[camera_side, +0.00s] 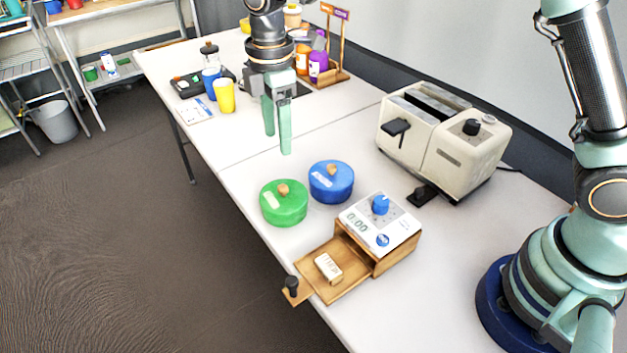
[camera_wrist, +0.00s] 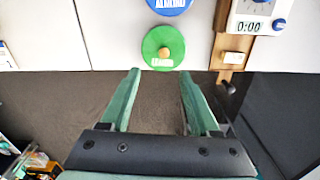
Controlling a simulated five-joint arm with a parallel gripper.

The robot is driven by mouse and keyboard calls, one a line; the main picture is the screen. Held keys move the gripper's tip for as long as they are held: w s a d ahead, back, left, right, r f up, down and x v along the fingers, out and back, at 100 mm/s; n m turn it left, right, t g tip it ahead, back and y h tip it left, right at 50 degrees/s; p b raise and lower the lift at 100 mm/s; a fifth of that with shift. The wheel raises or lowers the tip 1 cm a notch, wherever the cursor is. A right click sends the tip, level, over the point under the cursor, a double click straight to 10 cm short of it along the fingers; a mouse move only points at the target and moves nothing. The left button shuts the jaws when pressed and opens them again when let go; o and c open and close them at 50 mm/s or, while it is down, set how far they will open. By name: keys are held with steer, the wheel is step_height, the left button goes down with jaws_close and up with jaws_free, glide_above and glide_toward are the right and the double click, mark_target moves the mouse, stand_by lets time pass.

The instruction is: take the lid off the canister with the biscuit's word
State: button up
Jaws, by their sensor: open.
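A green canister (camera_side: 284,204) and a blue canister (camera_side: 331,183) stand side by side on the white table, each with a round wooden knob on its lid and a pale label. They also show in the wrist view, green (camera_wrist: 163,40) below blue (camera_wrist: 168,5); I cannot read the labels surely. A small cream biscuit (camera_side: 328,268) with dark letters, too small to read surely, lies in an open wooden drawer (camera_side: 345,287). My gripper (camera_side: 277,145) is open and empty, above the table and behind the canisters in the side view. Both lids are on.
A timer box (camera_side: 381,226) with a blue dial stands above the drawer, right of the canisters. A cream toaster (camera_side: 443,140) stands at the back right. A yellow cup (camera_side: 224,96) and bottles are farther along the table. The front table edge is close to the green canister.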

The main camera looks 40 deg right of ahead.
glide_above(283, 187)
steer(key=f, duration=0.6)
steer(key=shift+w+d+f, duration=0.15)
steer(key=shift+w+f, duration=0.15)
steer(key=shift+w, duration=0.1)
steer(key=f, duration=0.4)
steer(key=shift+s, duration=0.4)
steer(key=shift+f, duration=0.6)
jaws_close()
